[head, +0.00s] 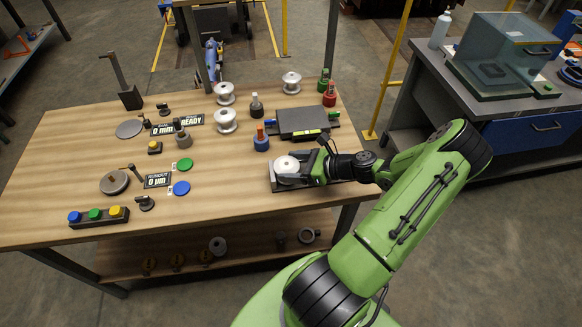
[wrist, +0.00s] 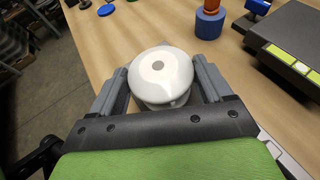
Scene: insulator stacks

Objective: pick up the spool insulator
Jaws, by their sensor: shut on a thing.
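A white spool insulator (head: 287,164) is at the right front of the wooden table, over a dark flat plate (head: 309,185). My gripper (head: 302,168) reaches it from the right. In the wrist view the insulator (wrist: 160,76) sits between the two grey fingers of my gripper (wrist: 162,92), and its round top with a small grey centre faces the camera. The fingers are shut on its sides. Its underside is hidden, so I cannot tell whether it touches the plate. More white spool insulators stand farther back: one at centre (head: 226,121), one behind it (head: 225,93), and one at back right (head: 291,83).
A dark flat device (head: 302,122) lies just behind my gripper. A blue-based post (head: 261,139) stands left of it. Green (head: 184,164) and blue (head: 181,188) discs lie to the left. The table's front middle (head: 225,195) is clear.

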